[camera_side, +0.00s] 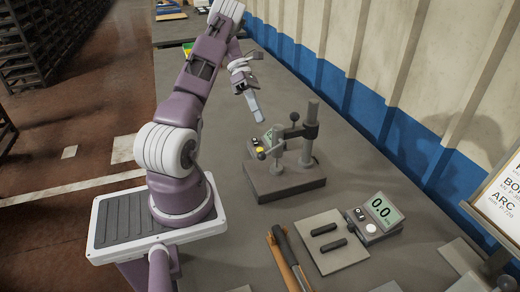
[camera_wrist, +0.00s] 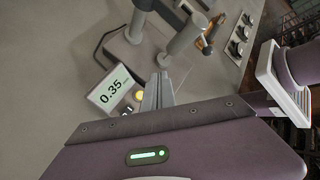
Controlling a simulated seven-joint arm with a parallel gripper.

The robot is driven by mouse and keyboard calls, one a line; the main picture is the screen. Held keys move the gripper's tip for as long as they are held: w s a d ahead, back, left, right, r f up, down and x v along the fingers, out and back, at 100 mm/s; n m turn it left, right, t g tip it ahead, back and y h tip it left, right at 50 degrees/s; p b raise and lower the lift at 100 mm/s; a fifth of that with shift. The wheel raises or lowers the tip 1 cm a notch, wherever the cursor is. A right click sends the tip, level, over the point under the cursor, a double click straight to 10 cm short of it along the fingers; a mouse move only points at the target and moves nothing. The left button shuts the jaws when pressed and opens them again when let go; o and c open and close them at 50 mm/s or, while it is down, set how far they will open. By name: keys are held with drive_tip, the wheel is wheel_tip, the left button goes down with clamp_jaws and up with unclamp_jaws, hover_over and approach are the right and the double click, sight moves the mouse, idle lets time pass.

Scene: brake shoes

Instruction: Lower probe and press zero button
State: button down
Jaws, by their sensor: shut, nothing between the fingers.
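The gauge stand (camera_side: 285,182) has a dark block base, an upright post and a clamp arm with a black knob. A thin lever with a ball end (camera_side: 262,156) sticks out to its left; the probe tip is not clear. The gauge display (camera_wrist: 115,90) reads 0.35 in the wrist view. A yellow button (camera_wrist: 140,96) sits beside it and also shows in the side view (camera_side: 260,149). My gripper (camera_side: 259,118) is shut and empty, above and behind the display. In the wrist view its fingertips (camera_wrist: 160,76) appear just right of the yellow button, apparently above it.
A second device (camera_side: 382,208) reading 0.0 stands front right, beside a plate (camera_side: 333,262) with two black bars. A corrugated wall (camera_side: 400,70) bounds the right.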

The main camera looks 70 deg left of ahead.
sight(258, 148)
drive_tip(key=shift+f, duration=4.4)
drive_tip(key=shift+f, duration=0.45)
drive_tip(key=shift+f, duration=0.4)
drive_tip(key=shift+r, duration=0.85)
drive_tip(key=shift+r, duration=2.5)
